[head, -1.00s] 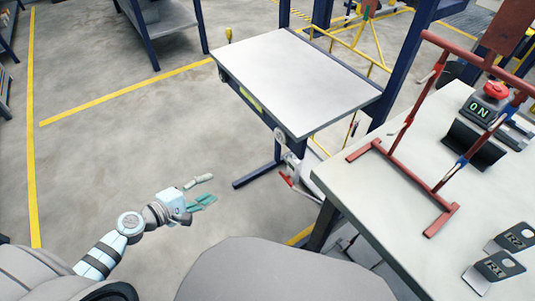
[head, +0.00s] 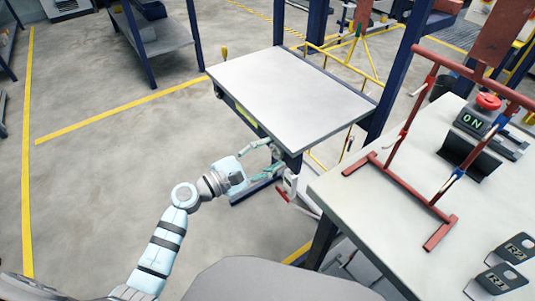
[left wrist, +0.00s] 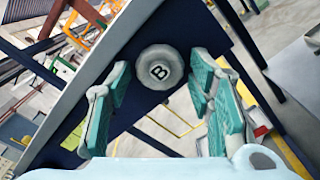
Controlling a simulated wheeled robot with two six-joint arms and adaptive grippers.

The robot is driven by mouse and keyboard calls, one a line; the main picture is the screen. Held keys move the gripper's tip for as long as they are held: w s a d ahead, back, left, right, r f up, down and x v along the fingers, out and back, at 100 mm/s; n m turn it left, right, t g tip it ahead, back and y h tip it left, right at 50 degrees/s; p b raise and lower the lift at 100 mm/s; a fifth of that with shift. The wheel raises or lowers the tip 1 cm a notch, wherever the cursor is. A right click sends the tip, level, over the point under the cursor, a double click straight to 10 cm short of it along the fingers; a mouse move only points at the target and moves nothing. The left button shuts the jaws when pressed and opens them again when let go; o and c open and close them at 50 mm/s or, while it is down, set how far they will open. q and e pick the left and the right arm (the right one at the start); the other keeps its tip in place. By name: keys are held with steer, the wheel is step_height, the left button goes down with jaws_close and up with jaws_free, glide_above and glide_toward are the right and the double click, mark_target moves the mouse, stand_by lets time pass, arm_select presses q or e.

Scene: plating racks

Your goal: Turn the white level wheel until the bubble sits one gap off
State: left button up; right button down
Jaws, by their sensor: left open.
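The white level wheel (left wrist: 160,68), a round pale knob marked "B", sits on the dark blue edge of the grey-topped table (head: 290,88). In the left wrist view it lies between and beyond the open fingers of my left gripper (left wrist: 163,105), with no contact visible. In the head view my left gripper (head: 270,163) is at the table's near corner and hides the wheel. A yellow-green level strip (head: 246,114) shows on the table's front side; its bubble is too small to read. My right gripper is not in view.
A light workbench (head: 375,215) stands at the right with a red frame (head: 400,195), an "ON" box with a red button (head: 488,102) and black labelled plates (head: 512,249). A red-handled fitting (head: 290,184) is close to my left gripper. Open floor lies to the left.

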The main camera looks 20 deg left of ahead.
arm_select(q)
steer(key=shift+c, duration=0.4)
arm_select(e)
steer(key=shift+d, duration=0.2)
arm_select(q)
steer(key=c, duration=0.8)
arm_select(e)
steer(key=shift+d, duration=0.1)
arm_select(q)
steer(key=shift+m, duration=0.3)
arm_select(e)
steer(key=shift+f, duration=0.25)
